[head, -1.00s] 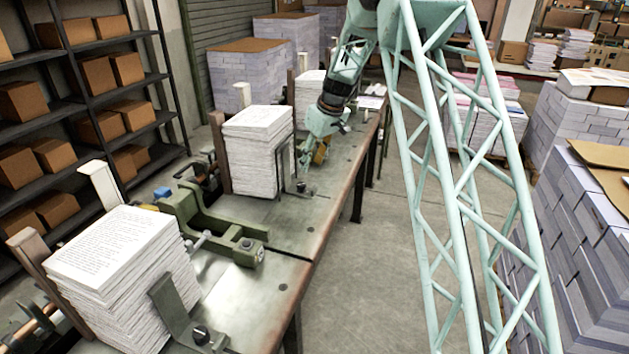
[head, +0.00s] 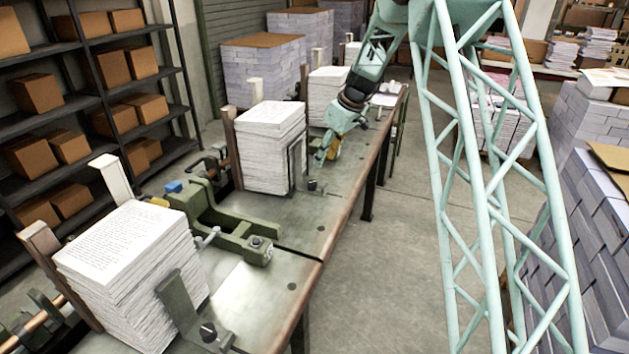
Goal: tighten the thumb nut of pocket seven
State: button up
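My gripper (head: 326,158) hangs on the mint-green arm, pointing down over the bench beside the middle paper stack (head: 270,155). It is small in the head view, and I cannot tell whether its fingers are open or shut. A dark thumb nut (head: 312,185) sits on the foot of the upright bracket (head: 293,165) at that stack's right side, just below and left of the gripper. I cannot tell whether they touch. A nearer stack (head: 125,235) has its own bracket (head: 178,300) and dark thumb nut (head: 208,332). No pocket numbers are readable.
The long metal bench (head: 285,235) runs away from me. A green clamp-like mechanism (head: 228,232) stands between the two nearer stacks. Another stack (head: 326,100) stands behind the gripper. Shelves with boxes (head: 120,70) line the left.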

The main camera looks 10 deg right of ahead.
aim_at(313, 182)
jog(key=shift+p+x, duration=0.45)
jog(key=shift+x, duration=6.35)
jog(key=shift+c, duration=0.4)
jog(key=c, duration=0.8)
